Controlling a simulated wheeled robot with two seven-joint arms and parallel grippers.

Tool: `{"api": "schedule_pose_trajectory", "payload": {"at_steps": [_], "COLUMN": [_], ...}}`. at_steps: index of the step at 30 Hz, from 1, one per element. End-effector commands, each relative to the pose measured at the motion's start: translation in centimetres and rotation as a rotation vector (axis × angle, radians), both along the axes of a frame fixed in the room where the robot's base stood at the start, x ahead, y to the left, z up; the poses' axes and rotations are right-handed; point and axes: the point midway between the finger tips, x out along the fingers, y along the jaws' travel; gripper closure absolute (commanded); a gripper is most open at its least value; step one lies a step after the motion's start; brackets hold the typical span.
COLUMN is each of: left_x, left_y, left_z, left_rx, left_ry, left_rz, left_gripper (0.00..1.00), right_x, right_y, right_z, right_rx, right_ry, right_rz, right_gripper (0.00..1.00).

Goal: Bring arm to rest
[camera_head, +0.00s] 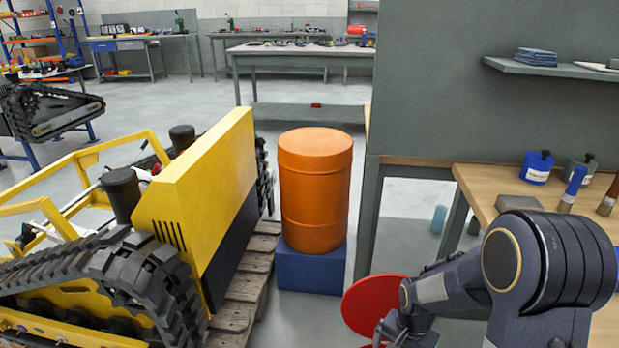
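One dark grey arm of mine comes in from the right edge and reaches down to the bottom of the view. The end of this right arm, with my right gripper (392,332), is at the bottom edge, partly cut off. Its fingers do not show clearly, so I cannot tell if it is open or shut. A red disc (372,303) shows right beside it; I cannot tell whether the gripper touches it. My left arm and gripper are not in view.
A yellow tracked carrier (205,200) stands on a wooden pallet (245,285) at left. An orange drum (315,190) sits on a blue block (311,270) in the middle. A wooden-topped workbench (484,185) with pots and brushes is at right, close to my arm.

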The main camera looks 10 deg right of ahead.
Motion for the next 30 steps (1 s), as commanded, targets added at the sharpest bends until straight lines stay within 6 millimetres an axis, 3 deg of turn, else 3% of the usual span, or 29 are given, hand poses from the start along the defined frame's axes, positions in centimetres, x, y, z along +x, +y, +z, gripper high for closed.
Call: {"api": "schedule_pose_trajectory", "payload": {"at_steps": [4, 7, 15, 21, 30], "left_x": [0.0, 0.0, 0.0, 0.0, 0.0], "left_y": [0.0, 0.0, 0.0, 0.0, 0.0], "left_z": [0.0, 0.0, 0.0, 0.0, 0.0], "left_rx": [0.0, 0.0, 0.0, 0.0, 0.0], "left_ry": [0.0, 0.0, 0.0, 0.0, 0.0], "left_rz": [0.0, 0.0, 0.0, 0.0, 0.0], "left_gripper": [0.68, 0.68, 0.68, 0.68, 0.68], "right_x": [-1.2, -2.9, -9.5, -13.4, -17.4], "right_y": [0.6, 1.2, 2.8, 3.6, 4.5], "right_z": [3.2, 6.7, 14.9, 17.5, 18.5], "right_rx": [0.086, 0.169, 0.276, 0.246, 0.152], "right_ry": [-0.051, -0.117, -0.351, -0.476, -0.59], "right_rz": [0.03, 0.085, 0.312, 0.445, 0.585], "right_gripper": [0.0, 0.0, 0.0, 0.0, 0.0]}}
